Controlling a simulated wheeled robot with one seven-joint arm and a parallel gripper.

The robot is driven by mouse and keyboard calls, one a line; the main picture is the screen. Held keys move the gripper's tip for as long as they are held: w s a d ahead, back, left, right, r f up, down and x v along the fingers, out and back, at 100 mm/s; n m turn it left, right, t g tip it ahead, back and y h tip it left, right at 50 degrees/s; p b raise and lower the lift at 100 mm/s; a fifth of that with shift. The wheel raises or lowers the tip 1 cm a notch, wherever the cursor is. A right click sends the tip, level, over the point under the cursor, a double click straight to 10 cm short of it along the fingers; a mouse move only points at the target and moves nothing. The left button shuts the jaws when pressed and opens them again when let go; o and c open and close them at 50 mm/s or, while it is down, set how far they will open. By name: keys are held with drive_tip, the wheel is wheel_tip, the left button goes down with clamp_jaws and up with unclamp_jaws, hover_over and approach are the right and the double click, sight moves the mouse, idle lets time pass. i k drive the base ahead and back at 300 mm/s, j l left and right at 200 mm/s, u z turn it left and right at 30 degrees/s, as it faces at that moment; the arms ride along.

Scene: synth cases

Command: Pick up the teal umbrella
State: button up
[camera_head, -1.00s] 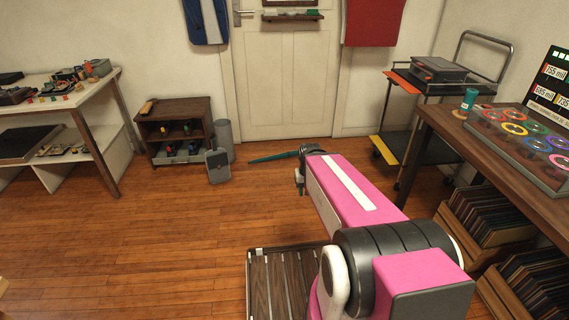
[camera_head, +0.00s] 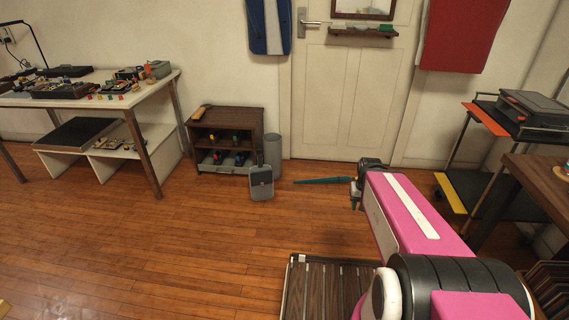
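The teal umbrella (camera_head: 322,181) lies on the wooden floor in front of the door, long and closed, with its right end beside or behind my gripper. My gripper (camera_head: 355,196) is at the far end of my pink arm, small and dark, just right of the umbrella in the picture. Its fingers are too small to tell open from shut. Whether it touches the umbrella cannot be told.
A grey bin (camera_head: 261,183) and a grey cylinder (camera_head: 273,157) stand left of the umbrella, by a dark wooden cabinet (camera_head: 258,120). A white table (camera_head: 150,97) is at left, a cart (camera_head: 450,165) at right. The floor at left front is clear.

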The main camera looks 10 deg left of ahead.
sight(337, 179)
drive_tip(key=i+j+z, duration=0.15)
drive_tip(key=z, duration=0.25)
drive_tip(key=i+j+z, duration=0.1)
drive_tip(key=z, duration=0.3)
drive_tip(key=i+j, duration=0.15)
drive_tip(key=j, duration=0.25)
drive_tip(key=i+j+z, duration=0.15)
drive_tip(key=j, duration=0.2)
drive_tip(key=i+j, duration=0.15)
drive_tip(key=j, duration=0.25)
drive_tip(key=i+j+z, duration=0.15)
drive_tip(key=j, duration=0.25)
drive_tip(key=i+j, duration=0.1)
drive_tip(key=j, duration=0.3)
drive_tip(key=i+j+z, duration=0.15)
drive_tip(key=j, duration=0.25)
